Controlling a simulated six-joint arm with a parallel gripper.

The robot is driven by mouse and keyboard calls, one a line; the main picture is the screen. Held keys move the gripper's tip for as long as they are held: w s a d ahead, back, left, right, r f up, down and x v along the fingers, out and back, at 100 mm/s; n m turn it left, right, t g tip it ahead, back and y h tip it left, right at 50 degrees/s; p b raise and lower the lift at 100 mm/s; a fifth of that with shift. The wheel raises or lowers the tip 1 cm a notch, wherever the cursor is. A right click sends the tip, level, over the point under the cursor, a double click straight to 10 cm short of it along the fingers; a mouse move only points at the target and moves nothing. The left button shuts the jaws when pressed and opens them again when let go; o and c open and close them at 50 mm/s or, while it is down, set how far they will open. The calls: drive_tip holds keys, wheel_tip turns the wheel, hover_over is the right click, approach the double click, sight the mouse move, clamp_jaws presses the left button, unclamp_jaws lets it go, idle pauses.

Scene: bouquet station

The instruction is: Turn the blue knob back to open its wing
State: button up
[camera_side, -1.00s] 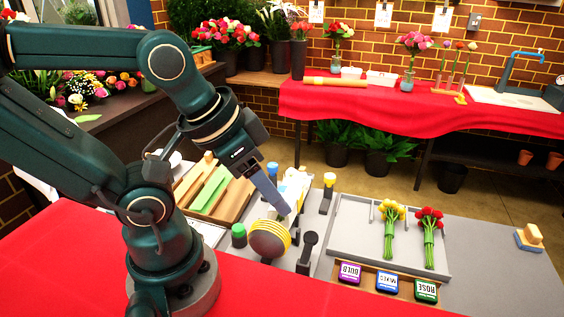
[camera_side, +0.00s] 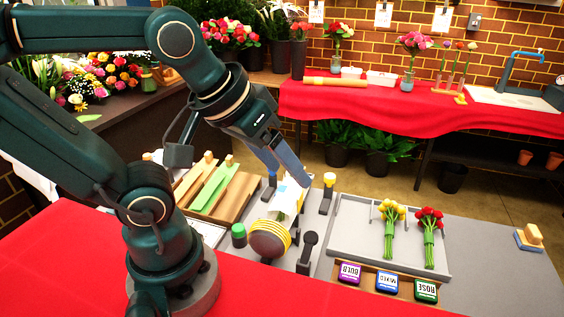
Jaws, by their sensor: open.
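The blue knob (camera_side: 272,168) is a small cap on a dark post at the back left of the grey station. My gripper's near finger partly overlaps it in the picture, and I cannot tell whether they touch. My gripper (camera_side: 294,178) is open and empty, its two blue-grey fingers pointing down to the right above the station's back. A white wrap (camera_side: 290,197) lies below the fingers, behind a yellow-striped roll (camera_side: 270,240). The wing that belongs to the blue knob cannot be made out clearly.
A yellow knob (camera_side: 329,180) stands right of the fingers and a green knob (camera_side: 238,230) at the front left. A dark lever (camera_side: 308,242) is beside the roll. A grey tray (camera_side: 350,235) with two bouquets lies right. A wooden rack (camera_side: 236,197) stands left.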

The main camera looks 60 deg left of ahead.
drive_tip(key=w+a+f+n+g+y, duration=0.1)
drive_tip(key=w+a+n+g+y, duration=0.25)
drive_tip(key=w+a+n, duration=0.95)
drive_tip(key=a+f+g, duration=0.1)
drive_tip(key=a+f, duration=0.4)
drive_tip(key=f, duration=0.1)
drive_tip(key=a+f+n+g, duration=0.1)
drive_tip(key=a+f, duration=0.5)
drive_tip(key=a+f+n+g, duration=0.1)
drive_tip(key=a+f, duration=0.4)
drive_tip(key=f, duration=0.1)
drive_tip(key=shift+s+a, duration=0.2)
drive_tip(key=shift+s, duration=0.2)
drive_tip(key=shift+x, duration=0.75)
clamp_jaws()
